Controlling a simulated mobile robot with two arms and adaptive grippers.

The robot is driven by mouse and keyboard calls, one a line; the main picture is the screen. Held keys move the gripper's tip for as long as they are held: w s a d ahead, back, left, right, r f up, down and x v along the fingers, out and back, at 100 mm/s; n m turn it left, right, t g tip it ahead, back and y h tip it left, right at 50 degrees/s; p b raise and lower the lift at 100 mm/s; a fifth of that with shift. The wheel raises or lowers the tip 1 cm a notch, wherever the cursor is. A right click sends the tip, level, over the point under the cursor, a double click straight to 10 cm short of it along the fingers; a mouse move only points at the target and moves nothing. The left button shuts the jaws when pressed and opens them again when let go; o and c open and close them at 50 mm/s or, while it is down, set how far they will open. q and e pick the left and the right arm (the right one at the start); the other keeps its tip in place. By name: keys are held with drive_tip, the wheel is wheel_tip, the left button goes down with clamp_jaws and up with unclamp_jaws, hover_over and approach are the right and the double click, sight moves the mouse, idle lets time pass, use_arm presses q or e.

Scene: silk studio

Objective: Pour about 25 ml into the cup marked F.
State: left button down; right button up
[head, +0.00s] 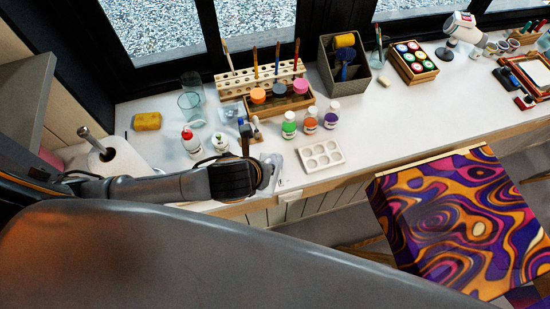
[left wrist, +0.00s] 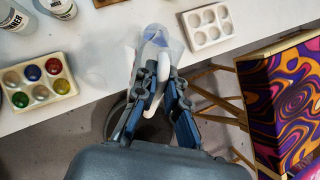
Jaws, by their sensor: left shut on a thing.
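My left gripper (left wrist: 160,78) is shut on the pale handle (left wrist: 152,98) of a clear jug (left wrist: 170,45). A patch of blue shows inside the jug. In the head view, my left gripper (head: 268,174) holds the clear jug (head: 275,162) at the front edge of the counter, left of a white palette with empty wells (head: 320,156). That palette also shows in the left wrist view (left wrist: 209,27), right of the jug. I cannot make out a letter F on any cup. My right gripper is not in view.
A palette with coloured wells (left wrist: 39,80) lies left in the wrist view. Paint bottles (head: 289,125) stand behind the white palette. Clear glasses (head: 191,105), a sponge (head: 146,121) and a paper roll (head: 120,160) are at left. A patterned canvas (head: 455,215) is at right.

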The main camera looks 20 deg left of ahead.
use_arm(q)
drive_tip(key=shift+s, duration=0.3)
idle(0.5)
drive_tip(key=shift+w+g, duration=0.15)
drive_tip(key=shift+g, duration=0.15)
idle(1.6)
